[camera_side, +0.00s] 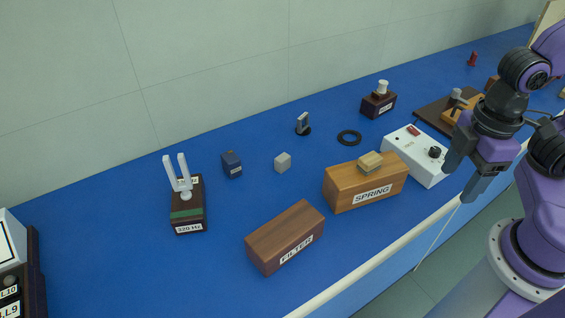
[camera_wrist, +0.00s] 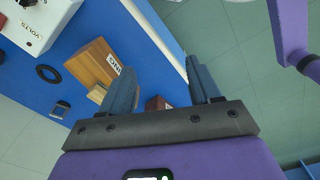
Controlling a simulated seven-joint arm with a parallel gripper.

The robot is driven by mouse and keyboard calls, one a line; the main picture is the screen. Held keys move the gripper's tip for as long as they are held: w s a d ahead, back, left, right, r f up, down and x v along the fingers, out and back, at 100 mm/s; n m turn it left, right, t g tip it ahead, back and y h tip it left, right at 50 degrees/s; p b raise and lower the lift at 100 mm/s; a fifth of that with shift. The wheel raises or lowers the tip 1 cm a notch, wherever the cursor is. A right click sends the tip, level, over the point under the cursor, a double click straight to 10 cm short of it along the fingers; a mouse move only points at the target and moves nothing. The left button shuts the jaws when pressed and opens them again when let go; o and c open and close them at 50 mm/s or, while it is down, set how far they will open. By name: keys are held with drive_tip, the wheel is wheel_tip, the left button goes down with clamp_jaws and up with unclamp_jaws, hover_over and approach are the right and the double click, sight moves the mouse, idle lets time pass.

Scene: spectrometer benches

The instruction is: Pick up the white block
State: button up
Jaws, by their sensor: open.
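The small white block (camera_side: 283,162), pale grey-white in this light, sits on the blue bench in the side view. I cannot make out the white block in the wrist view. My gripper (camera_side: 464,178) is at the right of the side view, near the bench's front edge, well to the right of the white block. In the wrist view its two fingers (camera_wrist: 160,85) are apart with nothing between them.
The SPRING box, with a small tan block (camera_side: 370,162) on top, and a white control box (camera_side: 418,152) stand between my gripper and the white block.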

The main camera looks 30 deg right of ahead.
drive_tip(key=w+a+f+n+t+h, duration=0.15)
drive_tip(key=w+a+n+h, duration=0.25)
drive_tip(key=w+a, duration=0.75)
drive_tip(key=w+a+f+n+t+h, duration=0.1)
drive_tip(key=w+a+f+n+h, duration=0.25)
drive_tip(key=w+a, duration=0.8)
drive_tip(key=n+t+h, duration=0.2)
drive_tip(key=n+h, duration=0.1)
drive_tip(key=h, duration=0.1)
approach(282, 158)
drive_tip(key=shift+m, duration=0.25)
drive_tip(key=x, duration=0.5)
drive_tip(key=shift+s+f, duration=0.15)
drive_tip(key=shift+s, duration=0.05)
drive_tip(key=shift+w+x, duration=0.1)
drive_tip(key=shift+x, duration=1.25)
drive_tip(key=shift+w+x, duration=0.15)
drive_tip(key=shift+x, duration=1.2)
drive_tip(key=c, duration=1.1)
